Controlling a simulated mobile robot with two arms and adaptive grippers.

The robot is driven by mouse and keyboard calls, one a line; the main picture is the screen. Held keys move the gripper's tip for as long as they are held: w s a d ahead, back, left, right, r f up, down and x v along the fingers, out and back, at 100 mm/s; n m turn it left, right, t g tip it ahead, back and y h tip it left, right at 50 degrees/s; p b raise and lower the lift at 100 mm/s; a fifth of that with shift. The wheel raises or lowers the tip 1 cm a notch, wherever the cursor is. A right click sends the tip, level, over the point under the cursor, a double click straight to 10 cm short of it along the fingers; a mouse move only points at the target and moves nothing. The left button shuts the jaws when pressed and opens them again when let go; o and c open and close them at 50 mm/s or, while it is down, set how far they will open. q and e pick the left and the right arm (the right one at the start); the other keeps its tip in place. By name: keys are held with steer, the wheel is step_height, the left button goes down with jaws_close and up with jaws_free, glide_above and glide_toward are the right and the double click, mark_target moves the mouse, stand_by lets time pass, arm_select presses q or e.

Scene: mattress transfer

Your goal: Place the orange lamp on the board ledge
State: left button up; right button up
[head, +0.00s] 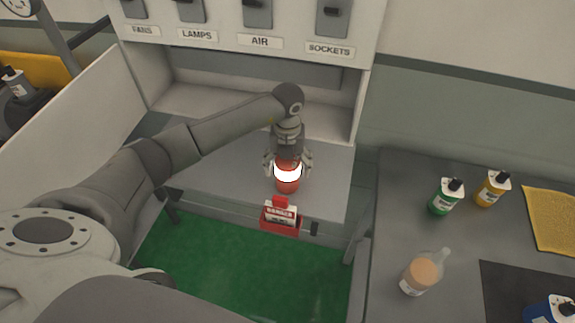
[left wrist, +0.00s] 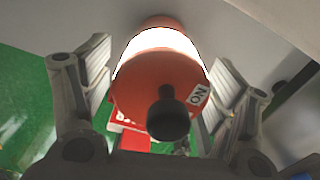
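The orange lamp (head: 288,183) has a glowing white band and is upright over the grey board ledge (head: 225,170), near its front edge. Whether its base touches the ledge is hard to tell. In the left wrist view the lamp (left wrist: 160,75) shows its orange top, a black knob and an "ON" label. My left gripper (head: 288,165) is above the lamp with a finger on each side. In the left wrist view the fingers look spread, with narrow gaps beside the lamp. My right gripper is not in view.
Switches labelled fans, lamps, air and sockets are on the panel (head: 260,42) above. The right table (head: 400,200) holds green (head: 446,197) and yellow (head: 492,189) bottles, a flask (head: 422,275) and a blue bottle (head: 548,310).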

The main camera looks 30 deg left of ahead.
arm_select(q)
steer(key=shift+r, duration=0.2)
steer(key=shift+w+r, duration=0.1)
steer(key=shift+r, duration=0.2)
step_height(320, 180, up, 10)
steer(key=b, duration=0.4)
steer(key=shift+r, duration=0.65)
